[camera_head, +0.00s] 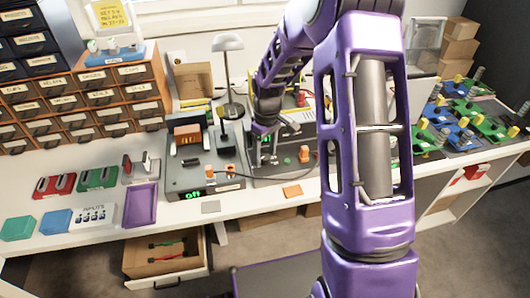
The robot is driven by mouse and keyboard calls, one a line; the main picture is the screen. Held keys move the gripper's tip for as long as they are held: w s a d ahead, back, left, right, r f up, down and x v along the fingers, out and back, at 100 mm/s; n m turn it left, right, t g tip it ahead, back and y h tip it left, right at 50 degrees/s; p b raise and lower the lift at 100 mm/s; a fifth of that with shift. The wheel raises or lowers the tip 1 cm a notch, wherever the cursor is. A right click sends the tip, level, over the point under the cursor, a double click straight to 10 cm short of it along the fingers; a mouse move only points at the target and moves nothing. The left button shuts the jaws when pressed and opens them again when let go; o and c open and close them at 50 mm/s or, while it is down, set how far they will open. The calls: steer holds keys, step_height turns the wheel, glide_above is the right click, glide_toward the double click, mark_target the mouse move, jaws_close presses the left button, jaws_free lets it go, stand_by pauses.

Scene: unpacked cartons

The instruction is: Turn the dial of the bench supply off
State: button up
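A dark grey bench unit (176,178) sits at the middle of the bench, with a lit green display (193,193) on its front that seems to read "off". A second dark grey panel (270,169) sits just right of it, with small green and orange knobs (304,154) on top. I cannot tell for sure which of the two is the bench supply, or pick out its dial. My gripper (264,143) points down over the left part of the second panel. Its fingers are small and partly dark, so their opening and any contact are unclear. My purple arm hides the panel's right side.
Labelled drawer cabinets (97,84) stand at the back left. A grey lamp (229,74) stands behind the units. Red and green modules (97,178) and a purple tray (141,205) lie to the left. An open drawer (164,257) juts out below the bench. Circuit boards (484,124) fill the right side.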

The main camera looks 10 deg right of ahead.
mark_target(267, 154)
step_height(267, 154, up, 17)
steer(key=p, duration=0.2)
steer(key=shift+w+d+r, duration=0.2)
steer(key=shift+w+d, duration=0.05)
steer(key=shift+d, duration=0.1)
stand_by(0.3)
